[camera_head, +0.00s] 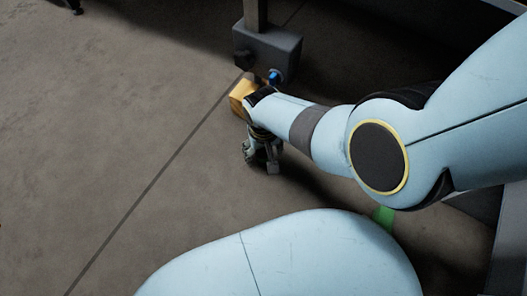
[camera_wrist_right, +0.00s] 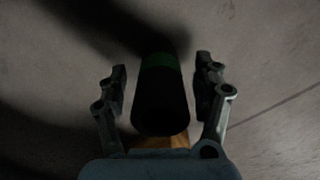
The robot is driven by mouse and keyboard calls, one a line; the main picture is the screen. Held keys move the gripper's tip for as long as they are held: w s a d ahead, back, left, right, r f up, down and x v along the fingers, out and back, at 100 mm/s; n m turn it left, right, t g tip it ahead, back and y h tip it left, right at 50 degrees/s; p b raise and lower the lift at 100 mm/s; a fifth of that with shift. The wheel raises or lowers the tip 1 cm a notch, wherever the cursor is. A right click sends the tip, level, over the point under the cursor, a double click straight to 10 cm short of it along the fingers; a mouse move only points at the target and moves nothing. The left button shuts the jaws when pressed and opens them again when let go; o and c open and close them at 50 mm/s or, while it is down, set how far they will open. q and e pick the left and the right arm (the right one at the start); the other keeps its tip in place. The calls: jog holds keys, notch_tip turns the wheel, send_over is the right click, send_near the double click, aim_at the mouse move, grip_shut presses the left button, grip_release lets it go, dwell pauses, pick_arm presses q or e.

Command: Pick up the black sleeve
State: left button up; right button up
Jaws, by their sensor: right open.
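The black sleeve (camera_wrist_right: 160,100), a dark tube with a green band near its far end, shows in the right wrist view. It lies lengthwise in the picture between the two fingers of my right gripper (camera_wrist_right: 162,90). The fingers are open, with a gap on each side of the sleeve; I cannot tell how far below them it is. In the head view my right gripper (camera_head: 262,155) points down over the floor, and I cannot make out the sleeve there. My left gripper is not in view.
A tan block (camera_head: 241,93) is just behind my right wrist. A grey box-shaped base (camera_head: 268,50) with a post stands beyond it, with a small blue part (camera_head: 274,77) at its front. A green strip (camera_head: 383,216) lies lower right. The floor (camera_head: 110,120) at left is clear.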

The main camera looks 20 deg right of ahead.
jog(key=shift+c, duration=0.3)
jog(key=c, duration=1.2)
jog(key=shift+c, duration=0.2)
